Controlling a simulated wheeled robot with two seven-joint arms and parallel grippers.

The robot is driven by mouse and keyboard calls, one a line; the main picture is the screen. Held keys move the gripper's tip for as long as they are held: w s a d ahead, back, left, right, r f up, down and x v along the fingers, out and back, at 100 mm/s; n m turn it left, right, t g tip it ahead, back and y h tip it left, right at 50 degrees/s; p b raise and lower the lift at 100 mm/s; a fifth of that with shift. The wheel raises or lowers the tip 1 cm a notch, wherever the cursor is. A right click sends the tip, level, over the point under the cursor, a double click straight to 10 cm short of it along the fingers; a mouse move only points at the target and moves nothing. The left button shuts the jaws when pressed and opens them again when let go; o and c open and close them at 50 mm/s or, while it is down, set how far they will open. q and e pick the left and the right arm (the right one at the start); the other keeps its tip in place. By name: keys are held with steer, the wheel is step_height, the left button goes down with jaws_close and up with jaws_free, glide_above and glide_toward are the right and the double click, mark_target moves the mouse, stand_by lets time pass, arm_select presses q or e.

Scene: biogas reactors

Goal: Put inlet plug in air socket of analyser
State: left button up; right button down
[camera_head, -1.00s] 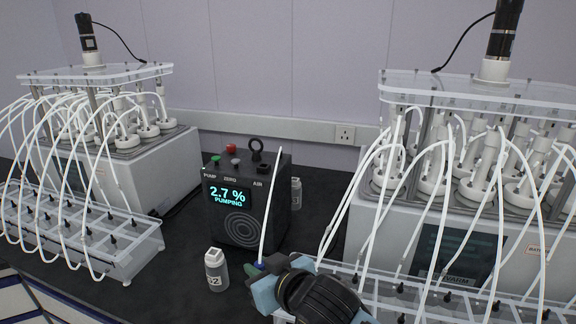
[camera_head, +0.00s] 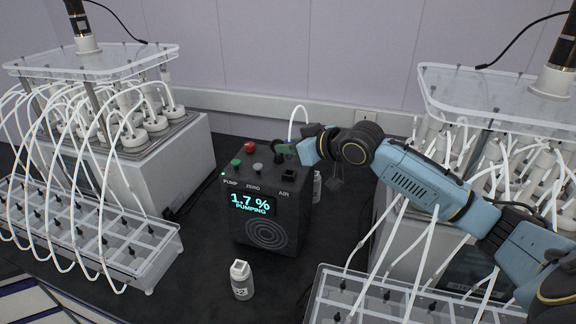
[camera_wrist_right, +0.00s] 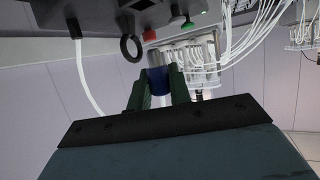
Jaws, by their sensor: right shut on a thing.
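The analyser (camera_head: 268,212) is a black box in mid-table, its screen reading 1.7 % PUMPING. The black AIR socket block (camera_head: 288,173) is on its top, by the AIR label. My right gripper (camera_head: 287,149) is over the back right of the analyser's top. In the right wrist view, its green fingers (camera_wrist_right: 158,88) are shut on the inlet plug (camera_wrist_right: 157,78), which has a blue body and a grey metal tip. The tip looks close to a black ring (camera_wrist_right: 131,48); contact cannot be told. In the head view the fingers hide most of the plug. My left gripper is out of view.
A white hose (camera_head: 298,112) arcs above my right gripper. Green and red knobs (camera_head: 250,147) stand on the analyser's top. A small white bottle (camera_head: 241,280) stands in front.

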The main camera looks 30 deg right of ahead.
steer(key=shift+f, duration=0.95)
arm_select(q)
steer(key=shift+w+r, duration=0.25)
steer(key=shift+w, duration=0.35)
arm_select(e)
steer(key=shift+f, duration=1.95)
steer(key=shift+f, duration=0.1)
steer(key=c, duration=1.3)
jaws_free()
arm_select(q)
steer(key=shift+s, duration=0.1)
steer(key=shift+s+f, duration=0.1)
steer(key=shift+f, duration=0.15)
arm_select(e)
steer(key=shift+v, duration=6)
